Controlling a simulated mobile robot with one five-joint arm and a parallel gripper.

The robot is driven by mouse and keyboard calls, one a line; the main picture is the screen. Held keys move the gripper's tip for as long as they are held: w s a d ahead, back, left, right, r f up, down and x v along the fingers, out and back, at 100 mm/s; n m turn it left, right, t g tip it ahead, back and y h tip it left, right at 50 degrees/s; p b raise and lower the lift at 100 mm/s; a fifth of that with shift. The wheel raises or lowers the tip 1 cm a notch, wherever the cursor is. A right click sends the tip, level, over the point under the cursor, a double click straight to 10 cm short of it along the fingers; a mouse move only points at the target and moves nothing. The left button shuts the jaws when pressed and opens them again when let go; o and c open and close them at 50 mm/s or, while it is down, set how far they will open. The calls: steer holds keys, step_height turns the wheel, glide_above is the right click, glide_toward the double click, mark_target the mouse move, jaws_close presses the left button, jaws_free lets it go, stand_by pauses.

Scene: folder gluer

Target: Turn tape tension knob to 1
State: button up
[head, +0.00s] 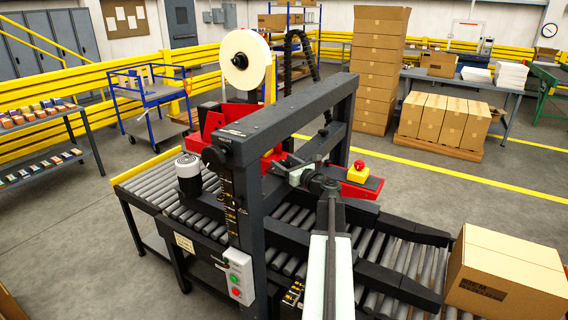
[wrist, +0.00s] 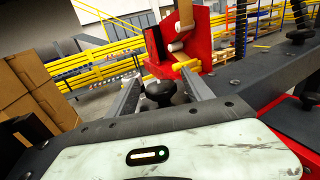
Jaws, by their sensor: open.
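In the wrist view, a black lobed knob (wrist: 159,92) shows between the two grey fingers of my gripper (wrist: 160,82). The fingers are apart, one on each side of it, and I see no clear contact. I cannot read any scale or number beside the knob, so its setting is unclear. I cannot tell for sure that it is the tape tension knob. In the head view, my gripper (head: 284,163) is under the dark crossbeam of the machine, beside its red tape head. The knob between the fingers is not clearly visible there.
A tape roll (head: 245,58) stands above the red tape head (head: 212,118). The dark crossbeam (head: 290,108) passes close by my arm. A red-and-yellow stop button (head: 358,168) is to the right. A carton (head: 508,272) sits on the roller conveyor (head: 150,190).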

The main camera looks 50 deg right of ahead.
steer(key=c, duration=1)
steer(key=shift+w+d, duration=0.1)
steer(key=shift+w, duration=0.1)
jaws_close()
steer(key=shift+s, duration=0.15)
steer(key=shift+s+f+y, duration=0.1)
steer(key=shift+y, duration=0.2)
